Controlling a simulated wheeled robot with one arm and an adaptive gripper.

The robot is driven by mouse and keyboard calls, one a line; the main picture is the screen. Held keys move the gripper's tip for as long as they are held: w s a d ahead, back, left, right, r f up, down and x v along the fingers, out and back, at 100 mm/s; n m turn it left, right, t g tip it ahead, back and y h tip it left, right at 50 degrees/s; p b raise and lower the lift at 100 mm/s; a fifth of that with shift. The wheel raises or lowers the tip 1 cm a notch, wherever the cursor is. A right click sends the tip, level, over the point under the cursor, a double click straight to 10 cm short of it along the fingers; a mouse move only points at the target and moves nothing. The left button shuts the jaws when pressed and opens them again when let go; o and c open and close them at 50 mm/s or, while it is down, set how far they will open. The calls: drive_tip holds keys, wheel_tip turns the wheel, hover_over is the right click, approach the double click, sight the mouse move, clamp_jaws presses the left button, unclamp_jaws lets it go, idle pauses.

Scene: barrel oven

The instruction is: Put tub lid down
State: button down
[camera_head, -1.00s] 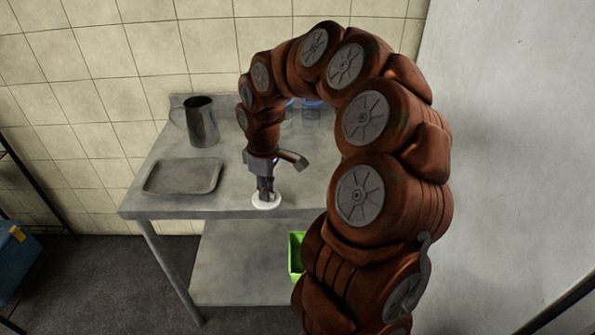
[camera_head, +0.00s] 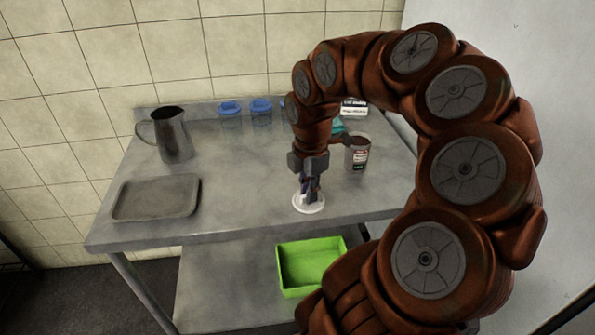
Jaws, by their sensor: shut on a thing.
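The tub lid (camera_head: 309,207) is a white round disc near the front edge of the steel table (camera_head: 240,200). My gripper (camera_head: 309,197) points down and is shut on the lid. Its fingers cover the middle of the lid. I cannot tell whether the lid touches the table top or hangs just above it.
A grey tray (camera_head: 155,198) and a metal jug (camera_head: 172,136) stand at the left. Blue-lidded tubs (camera_head: 231,115) stand at the back. A labelled can (camera_head: 357,154) stands right of my gripper. A green bin (camera_head: 311,266) sits on the lower shelf. The table between tray and gripper is clear.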

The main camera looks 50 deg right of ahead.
drive_tip(key=p, duration=0.3)
hover_over(298, 179)
drive_tip(key=shift+s+f, duration=0.1)
drive_tip(key=shift+f, duration=0.5)
drive_tip(key=shift+f+p, duration=0.45)
drive_tip(key=shift+f, duration=1.4)
drive_tip(key=shift+f, duration=0.15)
drive_tip(key=c, duration=1.2)
unclamp_jaws()
